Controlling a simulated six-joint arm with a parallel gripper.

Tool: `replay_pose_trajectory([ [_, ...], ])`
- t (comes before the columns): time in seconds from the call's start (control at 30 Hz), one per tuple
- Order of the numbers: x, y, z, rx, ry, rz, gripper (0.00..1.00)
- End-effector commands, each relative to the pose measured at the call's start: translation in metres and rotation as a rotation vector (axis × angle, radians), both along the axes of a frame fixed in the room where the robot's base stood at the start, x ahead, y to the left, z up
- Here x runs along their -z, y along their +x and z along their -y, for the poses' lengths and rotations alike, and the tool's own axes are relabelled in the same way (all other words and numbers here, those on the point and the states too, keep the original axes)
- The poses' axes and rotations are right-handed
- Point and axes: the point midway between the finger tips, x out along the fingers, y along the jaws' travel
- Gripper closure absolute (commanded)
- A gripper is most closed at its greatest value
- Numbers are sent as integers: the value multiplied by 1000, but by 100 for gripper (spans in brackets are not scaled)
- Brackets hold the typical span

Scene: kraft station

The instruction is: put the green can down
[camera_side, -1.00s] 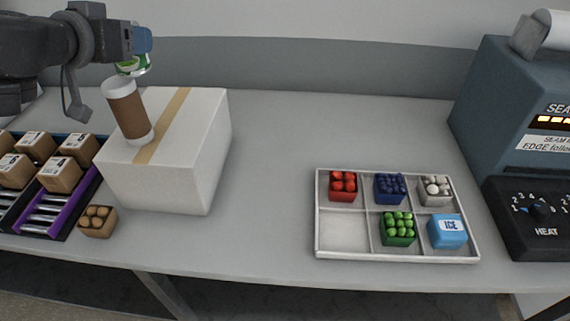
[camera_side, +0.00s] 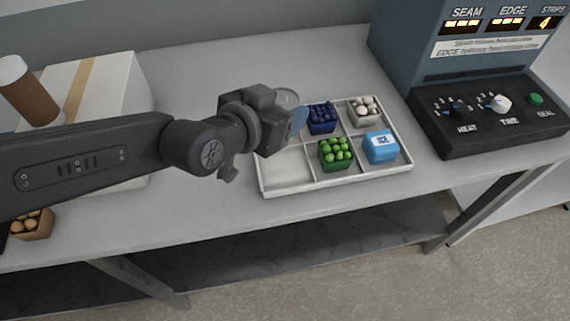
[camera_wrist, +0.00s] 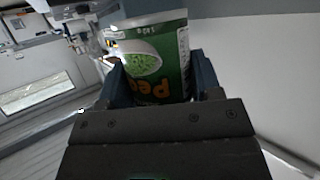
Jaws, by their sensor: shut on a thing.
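The green can (camera_wrist: 158,62), with a peas label, is between the fingers of my gripper (camera_wrist: 160,88) in the wrist view. My gripper is shut on it. In the side view my gripper (camera_side: 296,120) is over the left part of the white divided tray (camera_side: 335,183). Only the can's pale round end (camera_side: 287,98) shows there, above the gripper; the rest is hidden by it. I cannot tell how high the can is above the tray.
The tray holds a blue box (camera_side: 321,119), a white box (camera_side: 364,113), a green box (camera_side: 335,155) and an ICE box (camera_side: 381,149). Its front left compartment looks empty. A sealer (camera_side: 470,70) stands right.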

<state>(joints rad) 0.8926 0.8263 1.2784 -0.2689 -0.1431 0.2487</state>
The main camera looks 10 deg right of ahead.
Motion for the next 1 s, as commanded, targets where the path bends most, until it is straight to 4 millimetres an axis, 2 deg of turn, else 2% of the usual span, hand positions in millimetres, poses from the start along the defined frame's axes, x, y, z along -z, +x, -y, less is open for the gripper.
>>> replay_pose_trajectory([
  [0.13,13,-5,7,14,0,0,73],
  [0.67,81,-4,6,13,-1,1,73],
  [1.0,85,-4,6,14,-3,2,73],
])
